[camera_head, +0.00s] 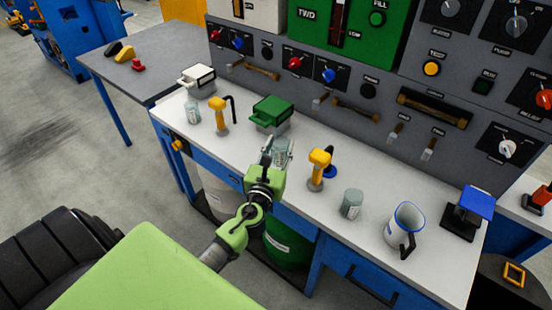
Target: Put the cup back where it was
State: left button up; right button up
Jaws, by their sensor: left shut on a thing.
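My left gripper (272,157) reaches over the front part of the white bench top (330,240). It is shut on a clear, glass-like cup (283,150), which is partly hidden behind the fingers. I cannot tell whether the cup touches the bench. A second, grey-green translucent cup (351,205) stands upright on the bench to the right. A white mug with a blue rim (404,228) stands further right. My right gripper is not in view.
A green-lidded box (271,111) stands behind my gripper. Yellow taps (318,168) (217,104) stand on either side. A clear bottle (192,112) is at the left, and a blue-topped stand (472,208) is at the right end. A control panel (300,85) backs the bench.

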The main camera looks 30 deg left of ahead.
aim_at(276, 156)
pick_arm(q)
jog(key=f, duration=0.1)
jog(key=w+a+f, duration=0.1)
jog(key=b, duration=0.1)
jog(key=shift+w+a+f, duration=0.15)
jog(key=shift+a+f, duration=0.1)
jog(key=shift+f, duration=0.15)
jog(key=shift+w+a+f+b, duration=0.25)
jog(key=shift+a+f+b, duration=0.1)
jog(key=shift+f, duration=0.1)
notch_tip(276, 156, down, 3)
jog(key=shift+w+a+f+b, duration=0.15)
jog(key=shift+f+b, duration=0.05)
jog(key=shift+b, duration=0.7)
jog(key=shift+f, duration=0.2)
jog(key=o, duration=1.1)
jog(key=shift+o, duration=0.2)
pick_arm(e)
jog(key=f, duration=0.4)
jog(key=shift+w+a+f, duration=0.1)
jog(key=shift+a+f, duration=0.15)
pick_arm(q)
jog(key=shift+r, duration=0.1)
